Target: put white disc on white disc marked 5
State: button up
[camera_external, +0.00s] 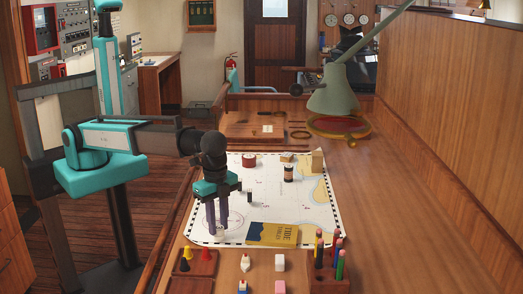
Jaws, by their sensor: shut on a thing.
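My gripper (218,231) points down over the near left part of the white chart (290,208). Its two purple fingers are close together, shut on a small pale thing at their tips, which I take to be the white disc (219,232). The fingers hide most of it, and I cannot tell whether it touches the chart or something under it. I cannot make out the white disc marked 5; it may be too small, too pale against the chart, or behind the fingers.
A yellow and blue booklet (272,235) lies right of my gripper. Pencils (330,257) stand at the near right, and a red tray with pegs (197,262) sits nearer left. A red round box (249,160) and a dark cylinder (288,173) stand farther back. A lamp (337,92) overhangs the far right.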

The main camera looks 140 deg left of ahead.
aim_at(218, 228)
jog(key=shift+f, duration=0.1)
jog(key=o, duration=1)
jog(key=shift+r+p, duration=3.75)
jog(key=shift+r, duration=2.4)
